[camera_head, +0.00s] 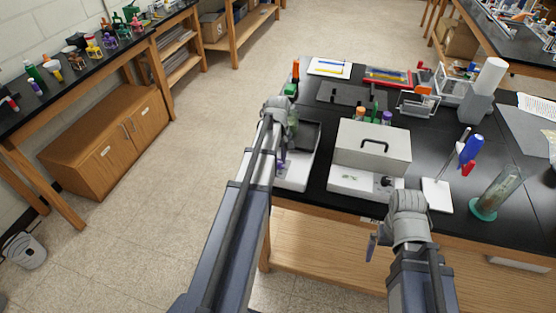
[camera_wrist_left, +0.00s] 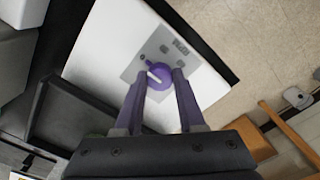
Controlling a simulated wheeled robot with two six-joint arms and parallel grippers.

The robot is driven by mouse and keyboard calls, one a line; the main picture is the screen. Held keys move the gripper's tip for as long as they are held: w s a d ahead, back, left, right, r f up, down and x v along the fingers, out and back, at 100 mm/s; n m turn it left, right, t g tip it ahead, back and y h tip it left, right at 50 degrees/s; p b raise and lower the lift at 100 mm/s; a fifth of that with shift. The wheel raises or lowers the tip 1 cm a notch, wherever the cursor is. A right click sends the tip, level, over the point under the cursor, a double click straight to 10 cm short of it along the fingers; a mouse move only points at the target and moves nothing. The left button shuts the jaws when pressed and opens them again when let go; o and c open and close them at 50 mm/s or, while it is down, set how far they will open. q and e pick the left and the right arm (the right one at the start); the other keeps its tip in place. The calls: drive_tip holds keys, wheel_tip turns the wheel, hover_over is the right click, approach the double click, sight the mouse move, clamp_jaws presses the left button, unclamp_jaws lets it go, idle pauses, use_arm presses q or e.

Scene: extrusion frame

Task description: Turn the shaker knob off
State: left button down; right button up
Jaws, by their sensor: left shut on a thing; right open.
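The shaker (camera_head: 297,183) is a white box with a dark tray on top, at the left front of the black bench. In the left wrist view its white front (camera_wrist_left: 100,62) has a grey panel (camera_wrist_left: 140,62) with a round purple knob (camera_wrist_left: 158,77) bearing a white pointer mark. My left gripper (camera_wrist_left: 159,76) has its purple fingers on either side of the knob and is shut on it. In the head view my left arm hides most of this contact. My right gripper (camera_head: 372,247) is open, low in front of the bench edge, away from the shaker.
Right of the shaker stands a white lidded box (camera_head: 372,150) with a black handle and a front knob. A glass cylinder (camera_head: 497,193) and a white pad (camera_head: 436,195) are farther right. Bottles and racks fill the back.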

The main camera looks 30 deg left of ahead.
sight(278, 161)
idle(0.3)
use_arm(q)
drive_tip(key=c, duration=0.5)
unclamp_jaws()
drive_tip(key=shift+r, duration=0.1)
wheel_tip(278, 161, up, 8)
drive_tip(key=p, duration=0.8)
drive_tip(key=shift+f, duration=0.3)
wheel_tip(278, 161, down, 8)
drive_tip(key=b, duration=0.8)
drive_tip(key=shift+r, duration=0.15)
